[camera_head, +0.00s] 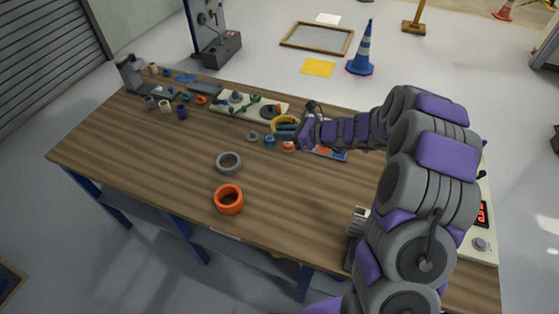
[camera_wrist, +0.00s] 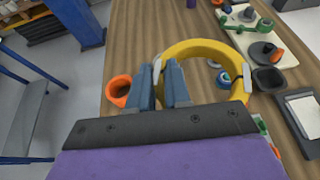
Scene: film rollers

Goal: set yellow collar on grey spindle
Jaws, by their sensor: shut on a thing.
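The yellow collar (camera_head: 284,122) is a large ring held at my gripper (camera_head: 299,132), above the far side of the wooden table. In the wrist view the collar (camera_wrist: 205,50) has grey patches, and its near left side is between the two blue-grey fingers of my gripper (camera_wrist: 173,80). A pale board (camera_head: 224,106) lies just beyond and left of the collar. It carries a grey round piece (camera_head: 236,97) and a dark grey disc (camera_head: 268,111) with a short upright part. I cannot tell for sure which is the grey spindle. The collar is apart from both.
An orange ring (camera_head: 228,206) and a grey ring (camera_head: 229,168) lie on the clear middle of the table (camera_head: 150,150). Several small parts, including a purple one (camera_head: 182,112), stand at the far left. A blue-and-white cone (camera_head: 361,50) stands on the floor beyond.

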